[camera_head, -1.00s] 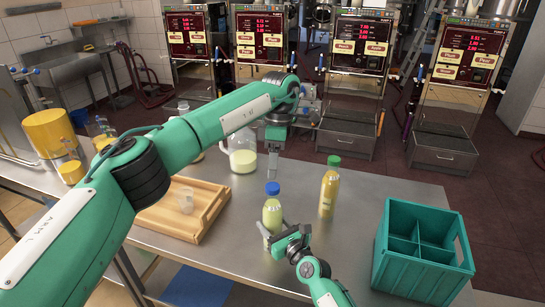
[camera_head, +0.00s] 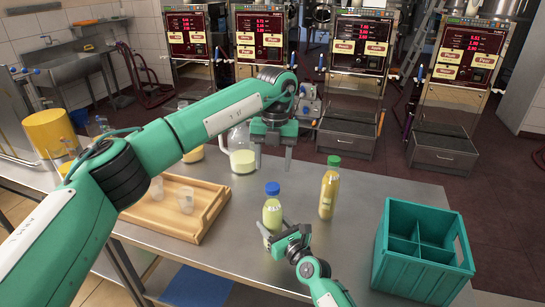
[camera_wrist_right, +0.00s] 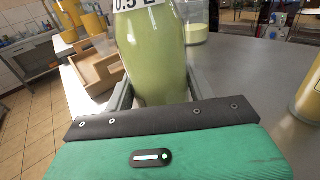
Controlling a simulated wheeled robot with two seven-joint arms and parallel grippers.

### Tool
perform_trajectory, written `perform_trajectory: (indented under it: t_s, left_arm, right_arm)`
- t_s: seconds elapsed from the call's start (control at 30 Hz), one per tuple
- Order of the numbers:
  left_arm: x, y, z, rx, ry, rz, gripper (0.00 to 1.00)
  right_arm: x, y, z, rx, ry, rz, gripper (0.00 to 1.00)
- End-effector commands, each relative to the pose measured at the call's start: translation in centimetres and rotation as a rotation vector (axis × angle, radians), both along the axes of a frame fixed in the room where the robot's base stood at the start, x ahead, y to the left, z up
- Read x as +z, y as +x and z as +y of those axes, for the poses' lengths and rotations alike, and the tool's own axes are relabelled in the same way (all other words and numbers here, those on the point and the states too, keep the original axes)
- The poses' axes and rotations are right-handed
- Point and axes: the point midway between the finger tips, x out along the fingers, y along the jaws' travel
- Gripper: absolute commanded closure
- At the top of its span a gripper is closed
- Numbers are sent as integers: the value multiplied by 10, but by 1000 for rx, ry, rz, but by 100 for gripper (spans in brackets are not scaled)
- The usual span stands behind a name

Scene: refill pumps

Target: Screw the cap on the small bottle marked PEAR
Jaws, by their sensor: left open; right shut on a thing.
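A small bottle (camera_head: 272,214) with pale yellow-green contents stands upright on the steel table with a blue cap (camera_head: 272,188) on its top. I cannot read the name on it. My right gripper (camera_head: 271,238) is shut on its lower body. In the right wrist view the bottle (camera_wrist_right: 155,60) fills the space between the fingers, with part of a "0.5 L" label showing; its top is out of view. My left gripper (camera_head: 273,162) is open and empty, fingers pointing down, above the blue cap in the picture and apart from it.
A green-capped bottle (camera_head: 329,190) of darker yellow juice stands to the right. A green divided crate (camera_head: 424,276) is at the right edge. A wooden tray (camera_head: 213,212) with cups is at left. A jug (camera_head: 242,160) of pale liquid stands behind the left gripper.

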Motion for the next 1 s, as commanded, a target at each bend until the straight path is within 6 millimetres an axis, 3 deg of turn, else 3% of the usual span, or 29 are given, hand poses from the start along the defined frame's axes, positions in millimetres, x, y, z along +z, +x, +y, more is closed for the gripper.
perform_trajectory:
  t_s: [0.4,0.6,1.0]
  left_arm:
    - [7,-4,1,625,13,-75,44]
    - [10,-5,1,855,10,-96,44]
    - [12,-6,1,978,6,-104,44]
  right_arm:
    - [0,0,0,0,-1,1,100]
    - [0,0,0,0,-1,1,100]
    - [0,0,0,0,-1,1,100]
